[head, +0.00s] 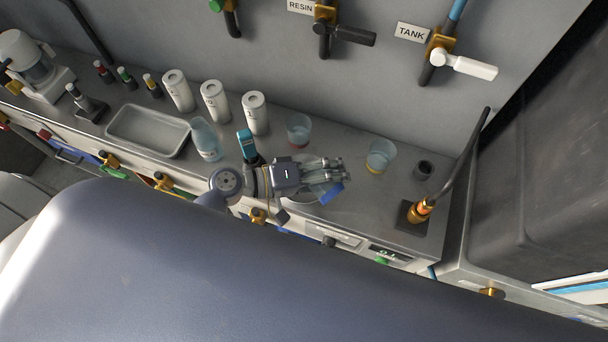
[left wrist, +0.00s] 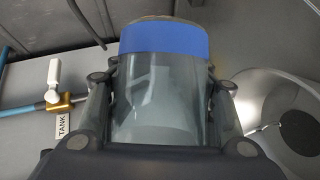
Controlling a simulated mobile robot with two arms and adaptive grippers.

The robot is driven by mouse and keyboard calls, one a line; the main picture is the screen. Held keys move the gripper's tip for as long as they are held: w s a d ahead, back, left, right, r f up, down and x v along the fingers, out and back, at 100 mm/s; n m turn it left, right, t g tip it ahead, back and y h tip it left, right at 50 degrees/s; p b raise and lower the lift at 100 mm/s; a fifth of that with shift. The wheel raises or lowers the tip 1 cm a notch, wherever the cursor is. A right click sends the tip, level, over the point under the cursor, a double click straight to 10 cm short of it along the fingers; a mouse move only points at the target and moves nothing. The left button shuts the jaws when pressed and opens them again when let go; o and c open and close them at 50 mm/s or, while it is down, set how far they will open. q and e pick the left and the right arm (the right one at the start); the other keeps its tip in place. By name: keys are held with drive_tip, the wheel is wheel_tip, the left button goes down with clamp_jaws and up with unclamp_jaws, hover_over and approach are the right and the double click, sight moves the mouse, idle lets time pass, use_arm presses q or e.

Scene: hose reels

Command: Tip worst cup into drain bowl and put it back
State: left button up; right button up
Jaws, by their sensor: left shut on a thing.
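My left gripper (head: 335,172) is shut on a clear cup with a blue band (head: 331,193), above the counter. In the left wrist view the cup (left wrist: 160,95) fills the middle between the fingers, with its blue band at the far end; it looks tilted. Whether liquid is in it I cannot tell. The metal drain bowl (left wrist: 262,88) shows at the right of the left wrist view, with a dark round part inside; in the head view my gripper mostly covers it. A red-banded cup (head: 299,129) and a yellow-banded cup (head: 380,155) stand upright on the counter. My right gripper is out of view.
A metal tray (head: 150,130), a clear bottle (head: 206,140) and several white canisters (head: 214,100) stand to the left. A small dark cup (head: 424,169) and a brass-based hose spout (head: 420,210) stand to the right. Wall valves, including TANK (head: 440,55), are behind.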

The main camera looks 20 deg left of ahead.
use_arm(q)
drive_tip(key=shift+w+a+r+n, duration=0.1)
drive_tip(key=shift+w+a+n, duration=0.2)
drive_tip(key=shift+a, duration=0.1)
drive_tip(key=shift+s+h+b, duration=0.1)
drive_tip(key=shift+h+b, duration=0.2)
drive_tip(key=shift+b, duration=0.2)
drive_tip(key=shift+s+d+f+n+h+b, duration=0.1)
drive_tip(key=shift+s+f+n+h+b, duration=0.1)
drive_tip(key=shift+n+h+b, duration=0.65)
drive_tip(key=shift+n+y, duration=0.25)
drive_tip(key=shift+t+b, duration=0.3)
drive_tip(key=shift+b, duration=0.05)
